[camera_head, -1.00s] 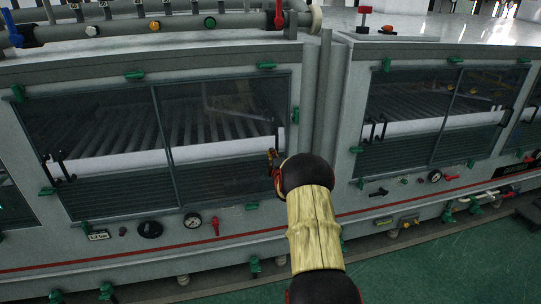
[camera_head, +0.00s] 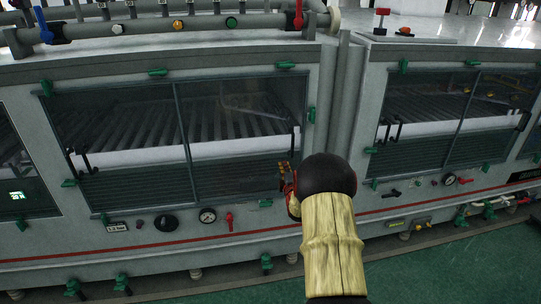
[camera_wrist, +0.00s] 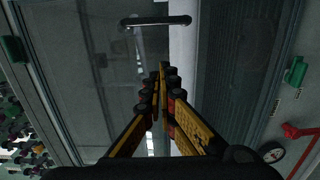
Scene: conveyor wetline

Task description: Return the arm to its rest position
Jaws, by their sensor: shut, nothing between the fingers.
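My arm reaches up from the bottom of the head view, in front of the wet-line machine (camera_head: 150,245). My gripper (camera_head: 285,167) is mostly hidden behind the black wrist joint; only a small yellow and red part of it shows. In the wrist view my gripper (camera_wrist: 160,72) is seen whole, with its yellow and black fingers together and nothing between them. It points at the window panel, near a dark handle (camera_wrist: 156,21), and appears apart from it.
The machine has glass windows (camera_head: 120,130) with green clamps, a gauge (camera_head: 207,216) and a red valve (camera_head: 229,221) below. Pipes with a blue valve (camera_head: 43,27) and a red valve (camera_head: 298,15) run along the top. Green floor (camera_head: 420,270) lies open at lower right.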

